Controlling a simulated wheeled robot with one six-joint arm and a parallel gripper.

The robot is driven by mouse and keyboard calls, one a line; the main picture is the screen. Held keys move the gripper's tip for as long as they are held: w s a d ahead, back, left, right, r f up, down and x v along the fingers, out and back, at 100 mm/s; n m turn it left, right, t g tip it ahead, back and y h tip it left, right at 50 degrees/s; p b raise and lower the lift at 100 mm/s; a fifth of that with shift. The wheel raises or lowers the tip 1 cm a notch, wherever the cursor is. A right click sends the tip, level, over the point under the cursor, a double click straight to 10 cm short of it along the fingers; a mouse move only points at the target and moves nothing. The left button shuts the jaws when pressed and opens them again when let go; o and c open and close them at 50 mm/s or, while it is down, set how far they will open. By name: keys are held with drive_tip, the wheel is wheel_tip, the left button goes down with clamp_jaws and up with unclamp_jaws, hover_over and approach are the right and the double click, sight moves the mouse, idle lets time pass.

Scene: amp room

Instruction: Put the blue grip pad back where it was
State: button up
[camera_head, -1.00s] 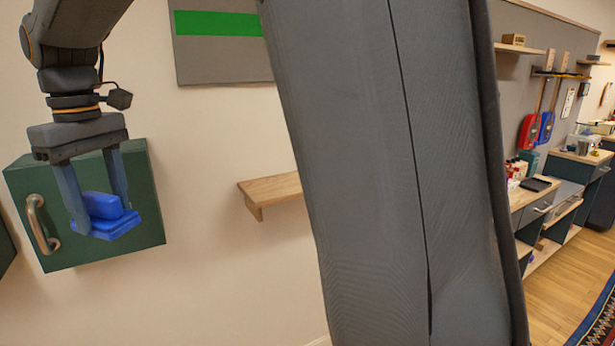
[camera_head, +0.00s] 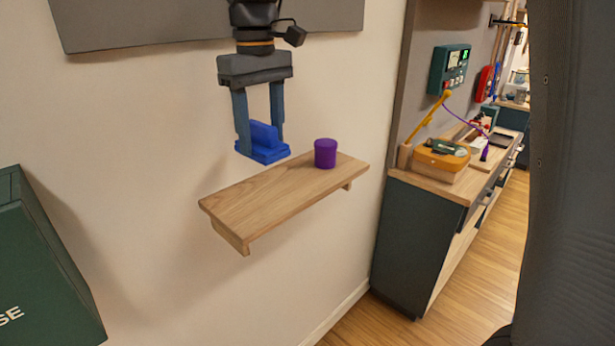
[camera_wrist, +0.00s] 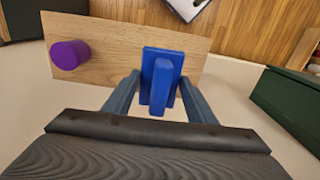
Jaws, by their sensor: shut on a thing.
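The blue grip pad (camera_head: 264,142) is a flat blue base with a raised block on it. My gripper (camera_head: 262,138) is shut on it, with one finger on each side. In the head view the pad appears above or just behind the wooden wall shelf (camera_head: 255,205), near its middle. The wrist view shows the pad (camera_wrist: 161,80) over the shelf (camera_wrist: 105,70), overlapping its near edge. I cannot tell for certain whether the pad touches the shelf, but it looks held above it.
A purple cup (camera_head: 325,153) stands on the shelf to the right of the pad. A green wall cabinet (camera_head: 45,275) is at the lower left. A counter (camera_head: 425,240) with an orange case (camera_head: 440,158) is at the right. The shelf's left part is bare.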

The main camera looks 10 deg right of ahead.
drive_tip(key=f, duration=0.2)
drive_tip(key=d+f+p, duration=0.1)
drive_tip(key=f, duration=0.1)
drive_tip(key=w+f, duration=0.1)
drive_tip(key=f, duration=0.1)
drive_tip(key=shift+d, duration=0.15)
drive_tip(key=shift+f+p, duration=0.65)
drive_tip(key=shift+f, duration=1.35)
drive_tip(key=o, duration=1)
drive_tip(key=shift+f, duration=0.1)
drive_tip(key=shift+c, duration=0.2)
wheel_tip(320, 180, up, 12)
drive_tip(key=b, duration=0.2)
drive_tip(key=shift+s+b, duration=0.1)
drive_tip(key=shift+b, duration=0.3)
